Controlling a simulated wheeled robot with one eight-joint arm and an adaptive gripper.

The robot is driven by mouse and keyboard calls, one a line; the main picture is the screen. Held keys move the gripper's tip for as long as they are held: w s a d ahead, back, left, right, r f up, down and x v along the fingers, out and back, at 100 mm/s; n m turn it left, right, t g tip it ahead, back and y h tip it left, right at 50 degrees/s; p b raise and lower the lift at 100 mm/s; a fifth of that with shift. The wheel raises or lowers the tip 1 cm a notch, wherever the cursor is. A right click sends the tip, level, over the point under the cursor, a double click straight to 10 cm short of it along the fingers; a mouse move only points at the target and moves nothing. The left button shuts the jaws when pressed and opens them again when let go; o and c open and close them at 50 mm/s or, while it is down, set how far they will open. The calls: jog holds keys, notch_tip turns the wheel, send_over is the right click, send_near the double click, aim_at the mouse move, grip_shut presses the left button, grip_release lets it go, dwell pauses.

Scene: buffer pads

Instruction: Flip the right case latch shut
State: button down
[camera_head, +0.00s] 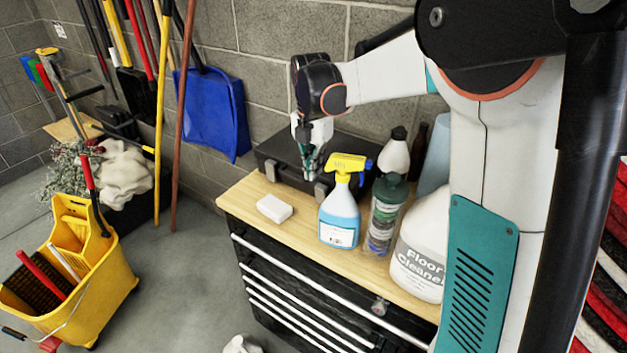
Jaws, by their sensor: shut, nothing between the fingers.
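A black case (283,150) lies at the back of the wooden worktop, against the block wall. A pale left latch (271,170) shows on its front face. The right latch (320,190) shows as a small light piece on the front, just left of the spray bottle; whether it is flipped up or down is too small to tell. My gripper (309,177) points down at the case front, just above and left of the right latch. Its fingers are shut with nothing between them. I cannot tell whether they touch the case. My gripper hides part of the case's middle.
A blue spray bottle (340,215) with a yellow head stands close in front of the case's right part. A clear bottle (384,222), a floor cleaner jug (420,250) and a white bottle (395,158) crowd the right. A white block (274,208) lies at front left.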

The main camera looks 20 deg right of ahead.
notch_tip(320, 180, up, 6)
jog(key=shift+r, duration=0.2)
dwell(0.4)
